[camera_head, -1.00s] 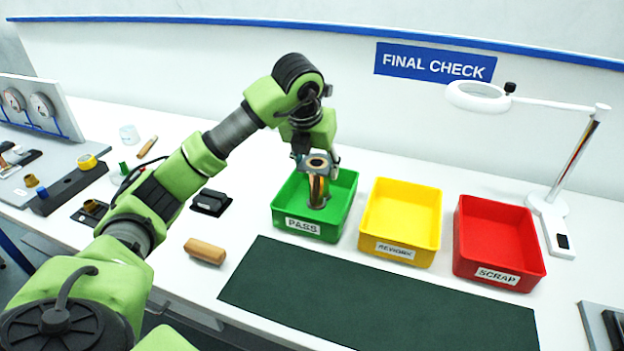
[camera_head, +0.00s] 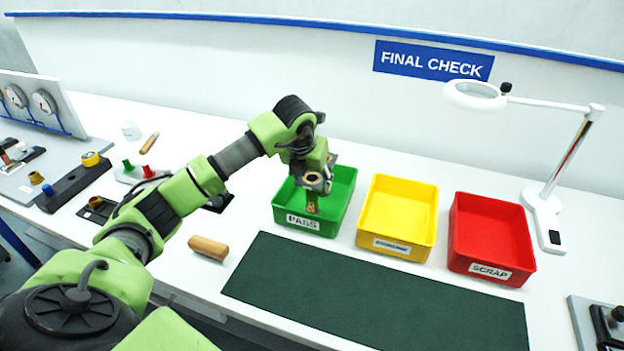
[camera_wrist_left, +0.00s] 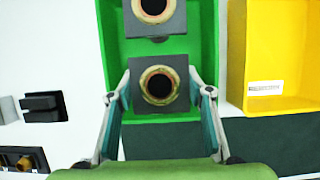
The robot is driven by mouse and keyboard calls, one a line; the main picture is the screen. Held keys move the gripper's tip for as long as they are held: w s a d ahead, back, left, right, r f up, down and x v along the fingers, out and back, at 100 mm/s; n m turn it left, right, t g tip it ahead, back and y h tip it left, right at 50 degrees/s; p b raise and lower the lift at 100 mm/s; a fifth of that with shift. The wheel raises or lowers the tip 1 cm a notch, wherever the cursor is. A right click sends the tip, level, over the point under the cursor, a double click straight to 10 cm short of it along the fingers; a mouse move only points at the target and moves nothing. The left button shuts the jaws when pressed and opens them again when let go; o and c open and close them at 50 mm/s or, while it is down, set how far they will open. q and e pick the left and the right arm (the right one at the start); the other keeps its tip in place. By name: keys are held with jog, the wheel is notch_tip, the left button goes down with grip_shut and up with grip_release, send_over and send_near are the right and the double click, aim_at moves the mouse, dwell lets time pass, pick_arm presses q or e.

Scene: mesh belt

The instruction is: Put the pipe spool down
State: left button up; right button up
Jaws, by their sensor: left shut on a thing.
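The pipe spool (camera_head: 312,204) is a brass-coloured tube with a grey square flange at its top. My left gripper (camera_head: 318,179) is shut on it from above, inside the green PASS bin (camera_head: 338,211). In the left wrist view the spool's flange and round opening (camera_wrist_left: 159,85) sit between the two fingertips (camera_wrist_left: 159,94). A second square flange with a round opening (camera_wrist_left: 153,10) shows beyond it over the same bin (camera_wrist_left: 200,45). Whether the held spool touches the bin floor is hidden. My right gripper is not in view.
The yellow REWORK bin (camera_head: 397,245) and red SCRAP bin (camera_head: 490,268) stand to the right. A dark green mat (camera_head: 380,295) lies clear in front. A magnifier lamp (camera_head: 548,215) stands at the right, and a wooden block (camera_head: 208,248) lies left of the mat.

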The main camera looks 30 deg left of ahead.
pick_arm(q)
jog(key=shift+f, duration=0.1)
jog(key=o, duration=1.6)
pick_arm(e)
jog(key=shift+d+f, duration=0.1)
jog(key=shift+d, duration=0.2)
pick_arm(q)
jog(key=shift+r, duration=0.25)
jog(key=shift+s+r, duration=0.15)
jog(key=shift+r, duration=0.2)
jog(key=b+v, duration=0.2)
jog(key=v, duration=0.9)
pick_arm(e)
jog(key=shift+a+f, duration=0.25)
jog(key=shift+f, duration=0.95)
pick_arm(q)
jog(key=shift+r, duration=0.15)
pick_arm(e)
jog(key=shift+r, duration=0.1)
